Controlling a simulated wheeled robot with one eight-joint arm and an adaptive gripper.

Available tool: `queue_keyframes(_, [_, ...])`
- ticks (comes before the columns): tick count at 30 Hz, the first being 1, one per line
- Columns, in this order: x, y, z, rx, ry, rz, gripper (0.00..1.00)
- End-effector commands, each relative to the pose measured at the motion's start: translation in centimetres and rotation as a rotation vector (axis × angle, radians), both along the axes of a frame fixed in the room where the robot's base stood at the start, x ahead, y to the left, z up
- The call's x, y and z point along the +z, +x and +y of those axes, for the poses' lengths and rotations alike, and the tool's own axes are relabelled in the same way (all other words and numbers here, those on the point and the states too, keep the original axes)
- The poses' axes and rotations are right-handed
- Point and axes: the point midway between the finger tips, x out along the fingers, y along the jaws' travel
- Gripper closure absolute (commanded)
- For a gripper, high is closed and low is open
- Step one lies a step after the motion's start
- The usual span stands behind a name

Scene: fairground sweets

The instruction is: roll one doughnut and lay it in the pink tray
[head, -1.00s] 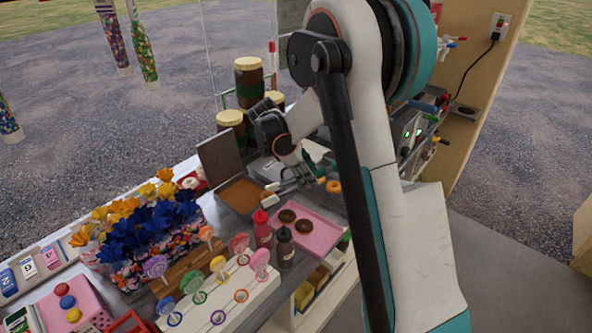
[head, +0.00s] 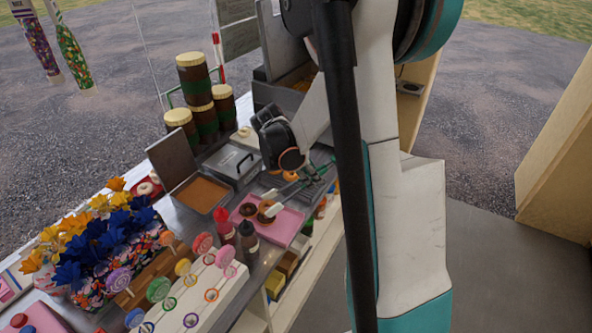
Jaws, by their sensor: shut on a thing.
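The pink tray (head: 281,234) lies on the counter right of the sauce bottles. In it a dark brown doughnut (head: 247,210) lies on the left, with a lighter brown doughnut (head: 267,217) beside it. My gripper (head: 314,178) is shut on tongs (head: 292,189) with green handles and pale tips. The tips reach down left over the tray, at the lighter doughnut. I cannot tell whether they grip it. A square tub of brown sugar (head: 201,194) stands open left of the tray. An orange-brown doughnut (head: 290,177) shows behind the tongs.
Red (head: 225,228) and dark (head: 248,238) bottles stand close to the tray's left edge. A lidded steel box (head: 231,163) and stacked jars (head: 195,80) stand behind. A lollipop stand (head: 208,303) fills the front. My arm hides part of the right side.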

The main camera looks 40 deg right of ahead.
Motion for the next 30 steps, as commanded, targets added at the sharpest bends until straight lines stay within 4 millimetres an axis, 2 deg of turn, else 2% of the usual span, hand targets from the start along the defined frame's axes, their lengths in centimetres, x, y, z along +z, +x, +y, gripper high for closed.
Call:
queue_keyframes(11, [0.1, -4.5, -3.4, 0.049, 0.000, 0.000, 1.00])
queue_keyframes(13, [-1.7, -4.3, -3.2, 0.053, 0.000, 0.000, 1.00])
queue_keyframes(18, [-3.8, -4.2, -3.2, 0.051, 0.000, 0.000, 1.00])
queue_keyframes(24, [-4.9, -4.2, -3.2, 0.051, 0.000, 0.000, 1.00])
queue_keyframes(30, [-5.0, -4.2, -3.2, 0.051, 0.000, 0.000, 1.00])
